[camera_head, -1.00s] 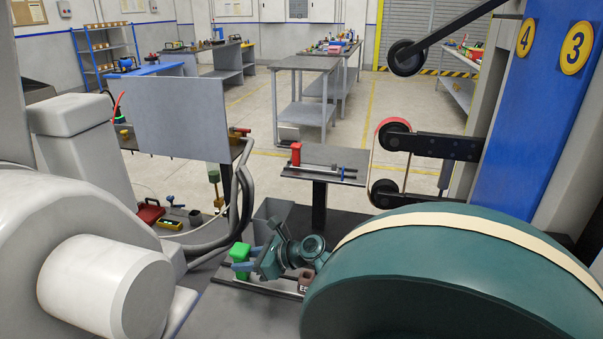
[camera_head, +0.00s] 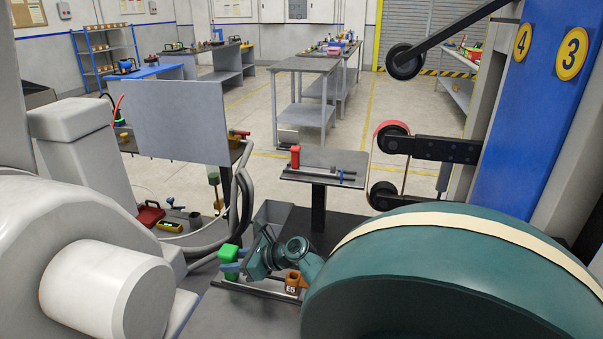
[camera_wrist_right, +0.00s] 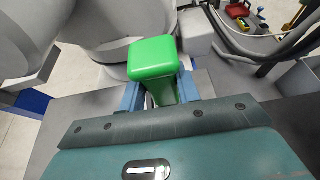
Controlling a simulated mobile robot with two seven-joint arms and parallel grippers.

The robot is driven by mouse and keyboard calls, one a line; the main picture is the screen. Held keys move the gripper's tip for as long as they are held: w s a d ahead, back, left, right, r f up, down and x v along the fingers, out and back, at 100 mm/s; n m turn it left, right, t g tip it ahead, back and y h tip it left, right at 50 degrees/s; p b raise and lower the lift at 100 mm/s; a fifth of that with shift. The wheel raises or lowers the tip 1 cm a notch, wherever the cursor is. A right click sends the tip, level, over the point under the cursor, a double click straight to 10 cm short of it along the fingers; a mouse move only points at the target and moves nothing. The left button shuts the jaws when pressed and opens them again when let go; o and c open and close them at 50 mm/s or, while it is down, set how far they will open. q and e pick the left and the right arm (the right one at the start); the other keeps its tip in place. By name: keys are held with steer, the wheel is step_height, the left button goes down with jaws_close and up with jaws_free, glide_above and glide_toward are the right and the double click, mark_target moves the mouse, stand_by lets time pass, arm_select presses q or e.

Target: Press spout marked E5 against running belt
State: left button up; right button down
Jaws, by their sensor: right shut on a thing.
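My right gripper (camera_head: 237,261) shows low in the head view. It is shut on a green block (camera_head: 228,253), which also stands between the blue fingers in the right wrist view (camera_wrist_right: 153,58). The orange spout marked E5 (camera_head: 293,281) is just right of the gripper, beside my wrist. I cannot tell what bears it. The belt (camera_head: 388,124), red at its top, loops round two black rollers well above and to the right of the gripper, apart from it. Whether it is running does not show. My left gripper is not in view.
A grey stand (camera_head: 325,166) with a red fixture (camera_head: 295,156) is behind the gripper. A grey panel (camera_head: 176,122) and thick hoses (camera_head: 240,200) are at left. A blue column (camera_head: 560,110) with yellow signs bounds the right side. A dark rail (camera_head: 262,288) lies below the gripper.

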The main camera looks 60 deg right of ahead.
steer(key=shift+w+a+f, duration=0.15)
steer(key=shift+w+a, duration=0.25)
steer(key=shift+w, duration=0.4)
steer(key=c, duration=0.9)
jaws_free()
steer(key=shift+s+d+r, duration=0.2)
steer(key=shift+s+r, duration=0.1)
steer(key=shift+s, duration=0.05)
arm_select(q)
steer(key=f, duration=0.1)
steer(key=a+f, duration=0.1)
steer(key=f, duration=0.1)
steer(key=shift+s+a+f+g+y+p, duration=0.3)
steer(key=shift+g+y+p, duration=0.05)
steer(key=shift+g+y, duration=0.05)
arm_select(e)
steer(key=v, duration=0.6)
steer(key=shift+s, duration=0.3)
